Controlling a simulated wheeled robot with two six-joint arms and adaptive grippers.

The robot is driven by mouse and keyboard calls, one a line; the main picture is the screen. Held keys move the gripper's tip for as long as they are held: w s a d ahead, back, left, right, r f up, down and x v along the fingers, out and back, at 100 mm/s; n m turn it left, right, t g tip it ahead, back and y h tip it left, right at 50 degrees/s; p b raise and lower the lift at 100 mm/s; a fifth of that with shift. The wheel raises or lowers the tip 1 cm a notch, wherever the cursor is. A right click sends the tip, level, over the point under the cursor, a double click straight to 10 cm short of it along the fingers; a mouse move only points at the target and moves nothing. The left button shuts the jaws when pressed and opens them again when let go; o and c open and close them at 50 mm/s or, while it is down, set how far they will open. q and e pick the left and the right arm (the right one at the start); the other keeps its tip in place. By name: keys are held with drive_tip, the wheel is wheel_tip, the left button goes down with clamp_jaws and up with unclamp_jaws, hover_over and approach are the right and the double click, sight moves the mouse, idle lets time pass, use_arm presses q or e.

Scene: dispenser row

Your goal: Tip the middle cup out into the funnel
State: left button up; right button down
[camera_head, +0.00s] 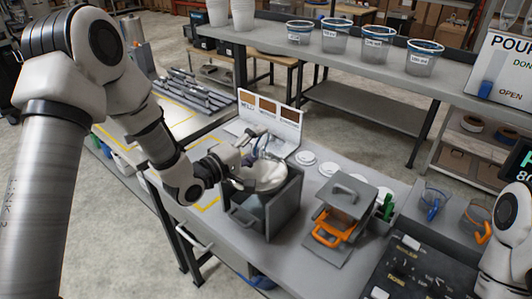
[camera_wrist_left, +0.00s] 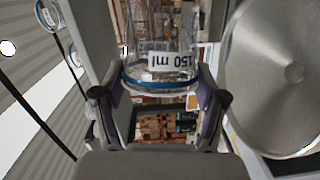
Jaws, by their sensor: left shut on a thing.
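My left gripper (camera_head: 240,152) is shut on a clear cup with a blue band (camera_wrist_left: 158,78), labelled "150 ml". In the left wrist view the cup sits between the two fingers and its label reads upside down; its exact tilt and contents are hard to tell. In the head view the cup (camera_head: 260,147) is small and partly hidden by the gripper. It is at a round, pale metal bowl, apparently the funnel (camera_head: 268,178), on a grey box. The bowl also fills the right of the left wrist view (camera_wrist_left: 282,85). My right gripper is out of frame.
A cup with a blue handle (camera_head: 433,203) and one with an orange handle (camera_head: 477,218) stand farther right. Several labelled cups line the back shelf (camera_head: 460,92). A small panel (camera_head: 270,115) stands behind the funnel.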

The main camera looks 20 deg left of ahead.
sight(276, 142)
use_arm(q)
drive_tip(key=d+m+p, duration=0.1)
drive_tip(key=d+r+m, duration=0.1)
drive_tip(key=m, duration=0.1)
drive_tip(key=m+g+y+p, duration=0.1)
drive_tip(key=shift+d+r+m+p, duration=0.25)
drive_tip(key=shift+d+m+p, duration=0.05)
drive_tip(key=shift+d+p, duration=0.1)
drive_tip(key=m, duration=0.1)
drive_tip(key=d+m+y, duration=0.1)
drive_tip(key=m, duration=0.1)
drive_tip(key=d+r+m+y, duration=0.1)
drive_tip(key=shift+s+d+g, duration=0.1)
drive_tip(key=shift+s+g, duration=0.2)
drive_tip(key=m, duration=0.1)
drive_tip(key=d+m+y, duration=0.1)
drive_tip(key=m, duration=0.2)
drive_tip(key=shift+s+d+r+y, duration=0.1)
drive_tip(key=shift+d+r+y, duration=0.15)
drive_tip(key=shift+r+y, duration=0.15)
drive_tip(key=shift+m, duration=0.4)
drive_tip(key=shift+a, duration=0.2)
drive_tip(key=shift+d, duration=0.1)
